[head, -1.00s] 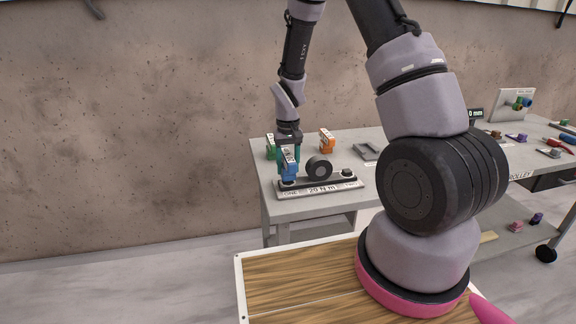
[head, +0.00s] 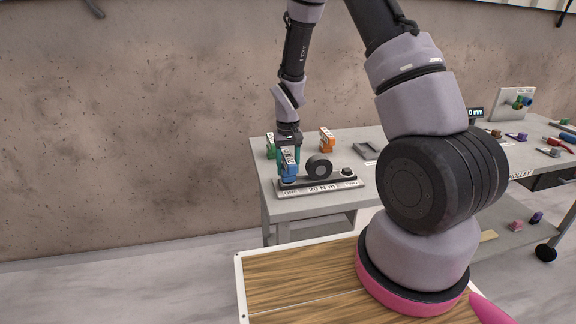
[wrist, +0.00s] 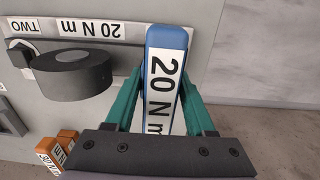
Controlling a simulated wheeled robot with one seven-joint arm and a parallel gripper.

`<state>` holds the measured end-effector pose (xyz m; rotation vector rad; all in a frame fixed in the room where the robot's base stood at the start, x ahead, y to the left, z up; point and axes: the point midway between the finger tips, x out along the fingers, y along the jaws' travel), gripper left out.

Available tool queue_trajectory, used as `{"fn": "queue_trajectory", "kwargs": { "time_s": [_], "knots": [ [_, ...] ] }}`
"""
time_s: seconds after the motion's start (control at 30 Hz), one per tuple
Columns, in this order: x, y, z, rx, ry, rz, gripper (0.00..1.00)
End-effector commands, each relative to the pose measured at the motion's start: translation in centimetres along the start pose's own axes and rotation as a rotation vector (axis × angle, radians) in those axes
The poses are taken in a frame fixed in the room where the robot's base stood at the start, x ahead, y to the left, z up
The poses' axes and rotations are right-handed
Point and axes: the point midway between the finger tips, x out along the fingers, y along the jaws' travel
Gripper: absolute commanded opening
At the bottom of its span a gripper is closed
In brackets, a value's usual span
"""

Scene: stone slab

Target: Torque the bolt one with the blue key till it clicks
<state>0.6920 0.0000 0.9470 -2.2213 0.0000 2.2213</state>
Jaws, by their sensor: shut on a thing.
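My gripper (head: 288,158) is shut on the blue key (head: 289,166), labelled 20 N m. In the wrist view the blue key (wrist: 166,70) sits between my teal fingers (wrist: 165,105). The key stands over the left end of the plate (head: 322,189), at the end marked ONE. Bolt one is hidden under the key, so I cannot tell how deeply the key sits on it. The plate is labelled 20 N m. The other bolt (head: 347,171) shows at the plate's right end.
A green key (head: 270,146) and an orange key (head: 327,140) stand behind on the grey table (head: 375,186). A grey holder (head: 365,151) lies to their right. More small tools lie farther right. A concrete wall (head: 130,120) rises behind.

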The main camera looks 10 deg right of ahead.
Motion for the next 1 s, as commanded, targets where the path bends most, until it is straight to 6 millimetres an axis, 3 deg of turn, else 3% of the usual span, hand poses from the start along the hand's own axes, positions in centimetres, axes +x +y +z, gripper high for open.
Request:
{"fn": "queue_trajectory", "kwargs": {
  "time_s": [0.63, 1.0],
  "knots": [
    [0.74, -0.02, -0.01, 0.018, 0.0, 0.0, 0.0],
    [0.74, -0.09, 0.0, 0.571, 0.001, 0.001, 0.0]
  ]
}}
